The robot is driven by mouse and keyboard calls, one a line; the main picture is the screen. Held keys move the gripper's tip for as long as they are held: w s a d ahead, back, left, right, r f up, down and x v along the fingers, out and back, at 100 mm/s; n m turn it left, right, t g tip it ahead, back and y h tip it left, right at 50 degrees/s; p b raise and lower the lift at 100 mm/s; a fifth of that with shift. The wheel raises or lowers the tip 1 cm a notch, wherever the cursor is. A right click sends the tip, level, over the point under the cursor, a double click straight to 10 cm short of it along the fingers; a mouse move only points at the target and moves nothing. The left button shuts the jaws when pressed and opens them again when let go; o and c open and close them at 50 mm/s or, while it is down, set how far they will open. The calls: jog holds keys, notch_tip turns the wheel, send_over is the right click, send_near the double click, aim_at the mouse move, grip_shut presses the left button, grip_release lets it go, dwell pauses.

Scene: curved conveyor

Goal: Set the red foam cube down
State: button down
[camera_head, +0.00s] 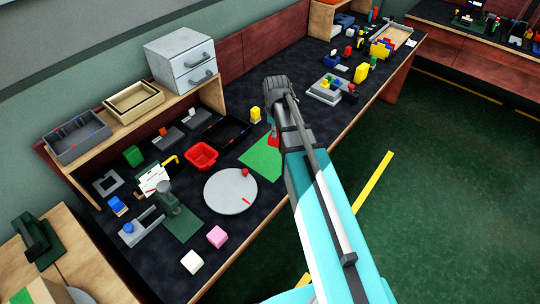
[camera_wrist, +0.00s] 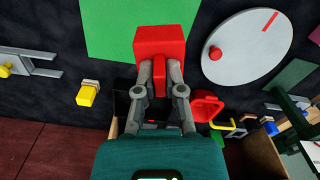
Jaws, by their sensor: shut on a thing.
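The red foam cube (camera_wrist: 160,38) is held between the fingertips of my gripper (camera_wrist: 159,72) in the wrist view. The fingers are shut on its near side. Beyond it is a flat green mat (camera_wrist: 105,28), and the cube overlaps the mat's edge in the picture. I cannot tell how high the cube is above it. In the head view only a small red part of the cube (camera_head: 273,141) shows beside my wrist, at the right of the green mat (camera_head: 261,158). The fingers are hidden there.
Left of the green mat are a round grey disc (camera_head: 230,200) with a red knob, a red bin (camera_head: 201,157) and a black tray (camera_head: 237,139). A yellow block (camera_head: 255,114) stands behind.

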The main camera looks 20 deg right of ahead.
jog(key=s+d+m, duration=0.1)
jog(key=s+m, duration=0.2)
jog(key=s, duration=0.7)
jog(key=shift+d+f, duration=0.15)
jog(key=shift+f, duration=0.1)
jog(key=w+a+f+b, duration=0.5)
jog(key=w+f+b, duration=0.4)
jog(key=w, duration=0.3)
jog(key=shift+w+a+f+b, duration=0.15)
jog(key=shift+w+f+b, duration=0.1)
jog(key=shift+f+b, duration=0.25)
jog(key=shift+w+a+f+b, duration=0.1)
jog(key=shift+w+f+b, duration=0.1)
jog(key=shift+f+b, duration=1.35)
jog(key=shift+b, duration=0.15)
